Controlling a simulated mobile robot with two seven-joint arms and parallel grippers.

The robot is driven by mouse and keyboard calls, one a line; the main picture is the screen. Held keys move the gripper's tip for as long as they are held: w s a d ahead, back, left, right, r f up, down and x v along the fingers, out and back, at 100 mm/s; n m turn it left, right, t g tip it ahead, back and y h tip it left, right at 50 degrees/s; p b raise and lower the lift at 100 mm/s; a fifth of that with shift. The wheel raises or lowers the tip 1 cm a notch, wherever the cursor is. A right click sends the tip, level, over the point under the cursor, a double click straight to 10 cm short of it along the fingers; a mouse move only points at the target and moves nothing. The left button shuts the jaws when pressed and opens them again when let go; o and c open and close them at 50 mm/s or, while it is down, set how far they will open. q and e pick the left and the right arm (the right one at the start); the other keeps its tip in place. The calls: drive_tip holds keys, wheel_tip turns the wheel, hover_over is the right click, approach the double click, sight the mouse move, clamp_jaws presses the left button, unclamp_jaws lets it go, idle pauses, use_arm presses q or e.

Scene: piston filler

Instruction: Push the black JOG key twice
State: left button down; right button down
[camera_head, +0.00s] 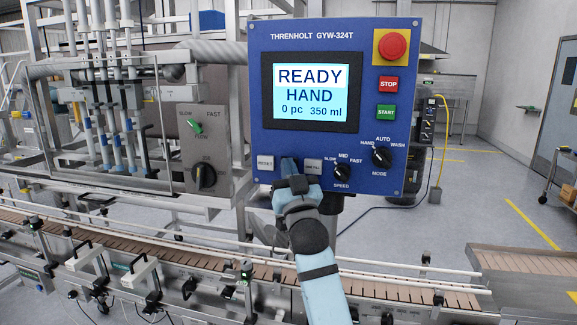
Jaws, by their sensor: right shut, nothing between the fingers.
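The blue control panel (330,30) stands upright in the middle of the head view. Its screen (311,92) reads READY, HAND, 0 pc, 350 ml. My right gripper (289,165) is shut and empty, with its tips at the panel's lower row, between two light grey keys. The black JOG key cannot be made out; my right gripper covers the spot between the grey keys. I cannot tell whether the tips touch the panel. My left gripper is not in view.
A grey key (265,163) is left of my gripper and another grey key (313,166) is right of it. The SPEED knob (342,173), MODE knob (381,157), START (387,112), STOP (388,84) and a red emergency button (394,46) are near. A conveyor (190,246) runs below.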

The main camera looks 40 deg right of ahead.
drive_tip(key=shift+s+a, duration=0.5)
drive_tip(key=shift+a, duration=0.1)
drive_tip(key=s+a, duration=0.3)
drive_tip(key=shift+s+a, duration=0.15)
drive_tip(key=shift+a, duration=0.25)
idle(0.9)
